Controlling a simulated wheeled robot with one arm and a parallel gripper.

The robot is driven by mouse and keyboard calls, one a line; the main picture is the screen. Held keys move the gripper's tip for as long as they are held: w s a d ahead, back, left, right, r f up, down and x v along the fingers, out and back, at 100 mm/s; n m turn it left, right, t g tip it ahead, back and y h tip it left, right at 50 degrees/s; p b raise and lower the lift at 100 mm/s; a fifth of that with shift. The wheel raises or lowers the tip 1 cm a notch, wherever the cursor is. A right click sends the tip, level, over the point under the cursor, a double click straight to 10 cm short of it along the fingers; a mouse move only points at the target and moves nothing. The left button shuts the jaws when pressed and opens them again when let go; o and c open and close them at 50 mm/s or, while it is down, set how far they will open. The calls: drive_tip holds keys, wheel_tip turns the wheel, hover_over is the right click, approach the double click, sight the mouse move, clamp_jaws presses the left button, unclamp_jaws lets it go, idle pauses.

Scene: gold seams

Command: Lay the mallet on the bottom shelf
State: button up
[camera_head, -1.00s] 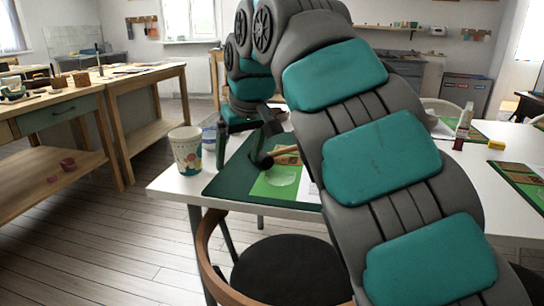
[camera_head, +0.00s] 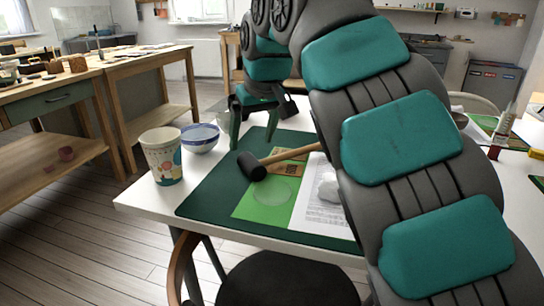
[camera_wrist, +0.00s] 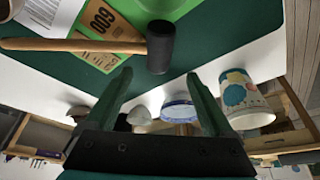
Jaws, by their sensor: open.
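The mallet, with a black head (camera_head: 251,166) and a pale wooden handle (camera_head: 290,154), lies on the dark green mat (camera_head: 205,197) on the white table. In the wrist view the mallet head (camera_wrist: 160,47) is just beyond the fingertips, with its handle running left. My gripper (camera_head: 253,124) is open and empty, behind the mallet head and apart from it. Its two fingers (camera_wrist: 160,76) spread wide in the wrist view. A wooden bottom shelf (camera_head: 40,178) shows under the left workbench, and another low shelf (camera_head: 158,122) under the bench beside it.
A patterned paper cup (camera_head: 162,158) and a blue-white bowl (camera_head: 200,138) stand left of the mat. Papers and a crumpled white thing (camera_head: 328,188) lie right of the mallet. A chair (camera_head: 285,275) is in front; floor at left is clear.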

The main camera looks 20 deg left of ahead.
sight(249, 156)
drive_tip(key=shift+x, duration=1.2)
drive_tip(key=x, duration=0.5)
drive_tip(key=shift+w, duration=0.2)
clamp_jaws()
